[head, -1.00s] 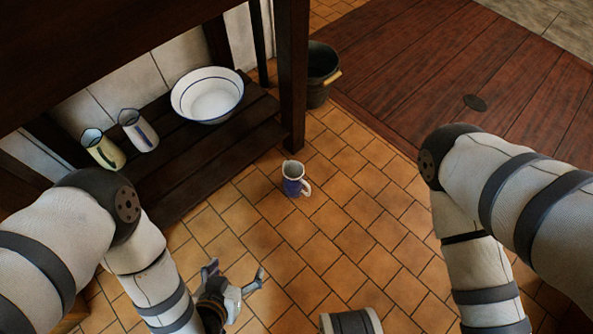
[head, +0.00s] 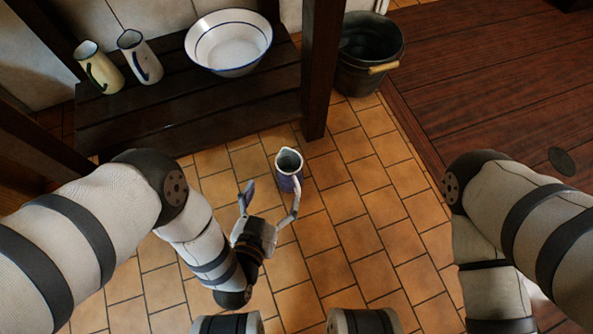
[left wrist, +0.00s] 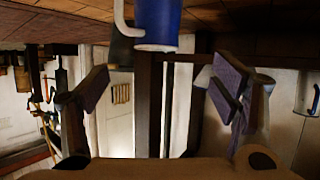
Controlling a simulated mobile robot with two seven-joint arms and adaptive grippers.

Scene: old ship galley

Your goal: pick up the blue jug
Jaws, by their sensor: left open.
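The blue jug (head: 287,180) stands upright on the tiled floor in the middle of the head view, with a pale rim and inside. My left gripper (head: 271,193) is open just in front of it and to its left. Its right finger overlaps the jug's right side, where the handle is partly hidden. In the left wrist view the jug (left wrist: 158,24) shows at the top centre with its white handle, cut off by the edge. It lies beyond the open fingers (left wrist: 164,86) there, and nothing is held. My right gripper is out of view.
A dark wooden shelf (head: 190,118) behind holds a white bowl (head: 229,45), a cream jug (head: 101,70) and a white jug (head: 141,60). A table leg (head: 320,70) and a dark bucket (head: 367,60) stand behind the blue jug. The floor to its right is clear.

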